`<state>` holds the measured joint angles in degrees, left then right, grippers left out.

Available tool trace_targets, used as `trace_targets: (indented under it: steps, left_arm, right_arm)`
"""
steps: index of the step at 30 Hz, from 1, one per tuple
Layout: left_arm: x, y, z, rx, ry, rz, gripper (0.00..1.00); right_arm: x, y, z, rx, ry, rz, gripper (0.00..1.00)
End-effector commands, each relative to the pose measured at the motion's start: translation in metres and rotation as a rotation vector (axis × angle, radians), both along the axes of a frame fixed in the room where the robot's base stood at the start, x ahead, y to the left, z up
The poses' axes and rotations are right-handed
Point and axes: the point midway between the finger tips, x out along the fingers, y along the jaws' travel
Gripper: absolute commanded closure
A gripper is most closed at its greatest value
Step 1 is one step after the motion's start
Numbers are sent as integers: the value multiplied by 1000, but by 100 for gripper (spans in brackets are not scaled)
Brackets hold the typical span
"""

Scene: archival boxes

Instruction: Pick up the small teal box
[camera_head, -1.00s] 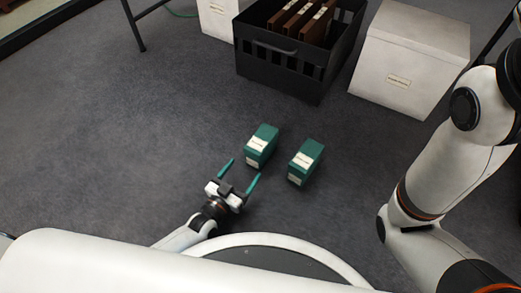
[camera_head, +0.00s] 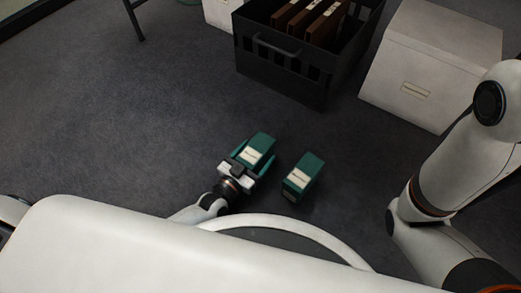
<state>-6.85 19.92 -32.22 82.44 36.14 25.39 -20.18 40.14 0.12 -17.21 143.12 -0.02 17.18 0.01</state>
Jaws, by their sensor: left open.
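Two small teal boxes with pale labels are on the grey carpet in front of me. The gripper's body hides the near end of the box. The right teal box (camera_head: 304,176) stands a little to the right of the gripper, apart from it. My right arm shows at the right edge, but its gripper is out of view.
A black crate (camera_head: 279,76) holding brown folders (camera_head: 325,24) stands at the back. A large white box (camera_head: 428,70) stands to its right, and another white box (camera_head: 221,14) is partly visible at its left. The carpet on the left is clear.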

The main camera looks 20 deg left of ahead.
Motion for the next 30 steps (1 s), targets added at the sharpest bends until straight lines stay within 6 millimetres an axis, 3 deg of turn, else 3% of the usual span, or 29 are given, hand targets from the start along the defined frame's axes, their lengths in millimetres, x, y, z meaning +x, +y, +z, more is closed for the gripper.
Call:
trace_targets:
  steps: [4,15,23,30]
  left_arm:
    - [0,0,0,1,2,0,20]
    - [0,0,1,-2,-2,0,77]
    - [0,0,3,-2,-2,1,77]
    - [0,0,27,-3,-1,1,77]
  right_arm:
    - [0,0,0,0,-1,0,64]
    - [-1,0,0,1,-3,1,64]
    - [-2,-1,2,1,-2,2,64]
    - [-1,-1,24,2,-2,2,64]
